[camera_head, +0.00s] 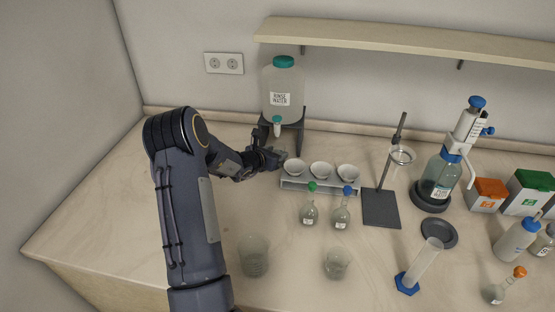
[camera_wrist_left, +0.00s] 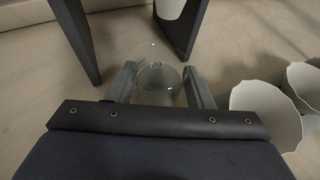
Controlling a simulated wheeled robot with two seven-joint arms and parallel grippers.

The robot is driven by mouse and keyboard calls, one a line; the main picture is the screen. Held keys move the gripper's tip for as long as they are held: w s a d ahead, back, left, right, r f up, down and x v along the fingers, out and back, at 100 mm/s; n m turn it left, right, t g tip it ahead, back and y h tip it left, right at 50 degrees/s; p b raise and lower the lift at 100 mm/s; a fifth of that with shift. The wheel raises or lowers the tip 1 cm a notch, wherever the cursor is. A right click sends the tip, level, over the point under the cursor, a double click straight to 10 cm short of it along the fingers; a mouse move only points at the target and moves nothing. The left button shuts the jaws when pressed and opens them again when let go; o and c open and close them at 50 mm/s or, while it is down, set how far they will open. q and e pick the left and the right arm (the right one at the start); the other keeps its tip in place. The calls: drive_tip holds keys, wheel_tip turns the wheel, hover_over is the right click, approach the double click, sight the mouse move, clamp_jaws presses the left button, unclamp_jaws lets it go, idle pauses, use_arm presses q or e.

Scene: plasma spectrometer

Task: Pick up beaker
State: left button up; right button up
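A small clear glass beaker (camera_wrist_left: 158,84) with a dark marking shows in the left wrist view, between the two fingers of my left gripper (camera_wrist_left: 160,82). The fingers are apart, one on each side of the glass and very close to it. I cannot tell whether they press on it. In the head view my left gripper (camera_head: 277,157) is at the foot of the rinse water stand (camera_head: 298,137), left of the white cups. The beaker is mostly hidden there by the gripper. Two other clear beakers, a larger one (camera_head: 253,257) and a smaller one (camera_head: 337,264), stand on the front counter.
The rinse water bottle (camera_head: 282,88) with its tap hangs above the gripper. A rack (camera_head: 318,185) with white cups (camera_head: 294,167) is close on the right. Two stoppered flasks (camera_head: 309,212) stand in front of it. The counter is clear at the far left.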

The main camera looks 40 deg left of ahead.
use_arm(q)
drive_tip(key=c, duration=0.3)
drive_tip(key=shift+r, duration=0.1)
drive_tip(key=shift+r, duration=0.65)
wheel_tip(320, 180, up, 2)
drive_tip(key=shift+r+b, duration=0.2)
drive_tip(key=shift+b, duration=0.3)
drive_tip(key=s+b, duration=0.1)
drive_tip(key=s, duration=0.4)
drive_tip(key=s+b, duration=0.1)
drive_tip(key=s, duration=0.5)
drive_tip(key=s+d+b, duration=0.1)
drive_tip(key=s+b, duration=0.1)
drive_tip(key=s, duration=0.3)
drive_tip(key=shift+s+d+f, duration=0.1)
drive_tip(key=shift+s+f, duration=0.1)
drive_tip(key=shift+s+d, duration=0.15)
drive_tip(key=shift+s, duration=0.65)
